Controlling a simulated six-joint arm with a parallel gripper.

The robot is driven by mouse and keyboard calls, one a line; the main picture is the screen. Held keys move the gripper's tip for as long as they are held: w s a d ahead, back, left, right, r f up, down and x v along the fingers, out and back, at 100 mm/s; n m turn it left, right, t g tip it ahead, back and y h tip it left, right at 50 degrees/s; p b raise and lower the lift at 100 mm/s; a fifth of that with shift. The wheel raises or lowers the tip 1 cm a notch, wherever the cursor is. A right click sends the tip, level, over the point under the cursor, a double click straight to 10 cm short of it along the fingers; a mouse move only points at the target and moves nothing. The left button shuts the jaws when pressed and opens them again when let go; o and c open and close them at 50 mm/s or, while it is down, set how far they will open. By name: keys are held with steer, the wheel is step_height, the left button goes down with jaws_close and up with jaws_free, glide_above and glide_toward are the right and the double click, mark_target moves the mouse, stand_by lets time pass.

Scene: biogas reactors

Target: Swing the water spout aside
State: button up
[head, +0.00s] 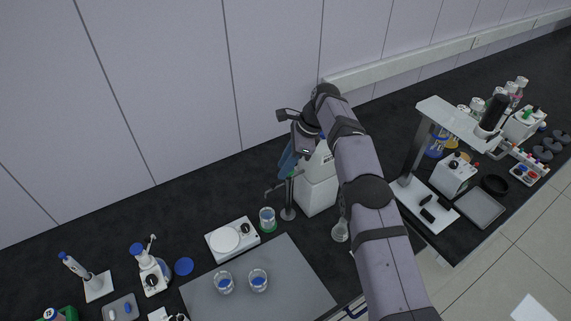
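The water spout (275,189) is a thin grey arm reaching left from an upright post on a round base (288,214). It stands just left of a white unit (318,192). My arm covers part of the white unit.
A white hotplate-like device (232,240) is left of the beaker. Two beakers with blue contents (258,281) stand on a grey mat (295,290). A flask (340,231) is close beside my arm. A white-topped reactor stand (450,121) is on the right.

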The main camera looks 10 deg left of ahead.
mark_target(274, 184)
steer(key=shift+b+x, duration=0.3)
steer(key=shift+x, duration=3.95)
steer(key=shift+s+d, duration=0.1)
steer(key=shift+s, duration=0.1)
steer(key=shift+r, duration=0.15)
steer(key=shift+r+p, duration=0.3)
steer(key=shift+r, duration=3.35)
